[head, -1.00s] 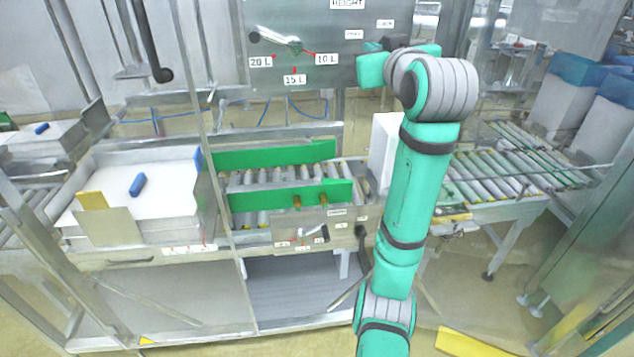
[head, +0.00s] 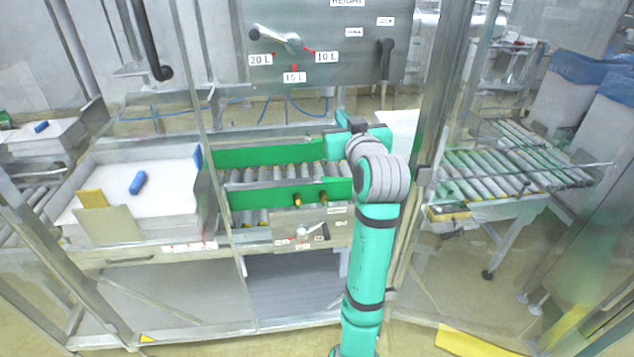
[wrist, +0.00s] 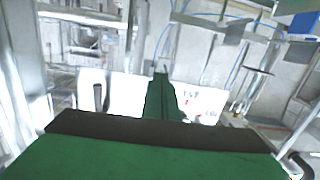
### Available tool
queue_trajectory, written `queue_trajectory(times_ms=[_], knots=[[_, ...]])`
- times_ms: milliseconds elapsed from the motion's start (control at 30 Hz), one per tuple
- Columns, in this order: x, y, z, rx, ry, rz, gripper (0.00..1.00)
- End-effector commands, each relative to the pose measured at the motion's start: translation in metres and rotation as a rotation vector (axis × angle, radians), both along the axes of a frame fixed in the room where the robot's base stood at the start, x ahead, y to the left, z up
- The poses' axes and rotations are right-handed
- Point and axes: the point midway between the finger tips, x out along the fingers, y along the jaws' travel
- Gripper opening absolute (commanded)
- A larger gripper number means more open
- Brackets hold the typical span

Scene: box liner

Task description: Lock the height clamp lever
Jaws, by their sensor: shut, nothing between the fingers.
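The height panel (head: 315,72) is a grey plate at the top of the head view. A black lever (head: 386,62) sits at its right side, below and beside two small white labels, and hangs roughly straight down. The label wording is too small to read surely. My gripper (head: 342,124) is below the panel, down and left of this lever and apart from it. It is shut and empty, and my arm partly hides it. In the wrist view my shut fingers (wrist: 160,92) point at a pale panel. A dark handle (wrist: 98,97) shows left of them; I cannot tell which handle it is.
A silver height handle (head: 280,40) with 20 L, 15 L and 10 L labels is on the same panel. Green guide rails (head: 265,156) and a roller conveyor lie below. A white stack (head: 130,180) is at left. A frame post (head: 437,110) stands right of the lever.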

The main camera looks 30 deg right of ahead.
Motion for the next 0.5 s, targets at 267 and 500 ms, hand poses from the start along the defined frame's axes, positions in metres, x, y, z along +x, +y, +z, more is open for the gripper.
queue_trajectory(times_ms=[267, 500], knots=[[0.005, 0.017, -0.047, 0.027, 0.001, 0.005, 0.00], [0.005, 0.031, -0.085, 0.045, 0.002, 0.008, 0.00]])
